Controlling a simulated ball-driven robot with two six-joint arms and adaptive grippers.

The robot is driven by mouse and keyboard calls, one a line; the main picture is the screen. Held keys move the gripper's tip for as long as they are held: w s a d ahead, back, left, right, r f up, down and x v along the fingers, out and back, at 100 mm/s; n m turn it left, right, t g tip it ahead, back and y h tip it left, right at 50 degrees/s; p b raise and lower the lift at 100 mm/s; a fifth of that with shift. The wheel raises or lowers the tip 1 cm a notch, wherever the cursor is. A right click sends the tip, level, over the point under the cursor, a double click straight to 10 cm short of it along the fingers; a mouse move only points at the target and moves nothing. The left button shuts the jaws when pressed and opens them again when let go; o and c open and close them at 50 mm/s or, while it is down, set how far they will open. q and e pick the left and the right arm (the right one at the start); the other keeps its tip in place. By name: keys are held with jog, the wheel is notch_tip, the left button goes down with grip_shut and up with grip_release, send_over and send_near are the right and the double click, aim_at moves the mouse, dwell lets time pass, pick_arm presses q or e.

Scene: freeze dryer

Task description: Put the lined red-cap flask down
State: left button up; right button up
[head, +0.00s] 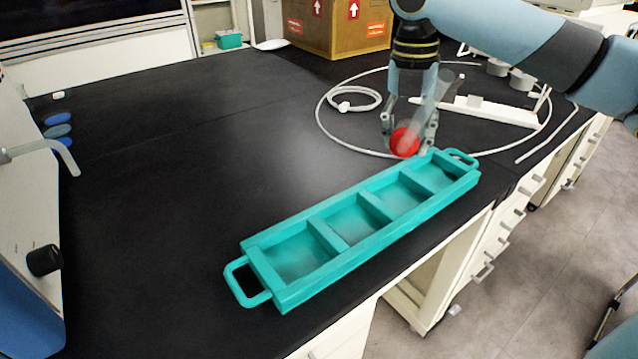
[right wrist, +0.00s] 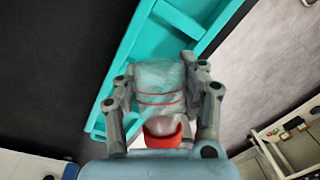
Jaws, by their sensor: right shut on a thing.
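My right gripper (head: 408,145) is shut on the lined red-cap flask, and it also shows in the right wrist view (right wrist: 162,80). The flask has a clear body (head: 437,93) and a red cap (head: 404,142). In the head view it is tilted, with the cap low and the body slanting up to the right. In the right wrist view the clear body (right wrist: 158,78) carries red lines, with the red cap (right wrist: 163,138) nearest the camera. The gripper is by the far end of the teal tray (head: 318,228). Contact with the bench cannot be told. My left gripper is out of view.
The tray's several compartments look empty. A pale hose loop (head: 326,133) and a white stand (head: 490,108) lie behind the gripper. A cardboard box (head: 335,35) stands at the back. The black bench (head: 180,200) is clear left of the tray; its edge runs along the right.

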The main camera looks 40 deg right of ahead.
jog(key=shift+d+r, duration=0.1)
jog(key=shift+d, duration=0.4)
jog(key=b, duration=0.3)
send_over(345, 180)
notch_tip(345, 180, down, 7)
jog(key=shift+w+r, duration=0.1)
jog(key=shift+f, duration=2.05)
jog(key=shift+f, duration=0.1)
jog(key=o, duration=1)
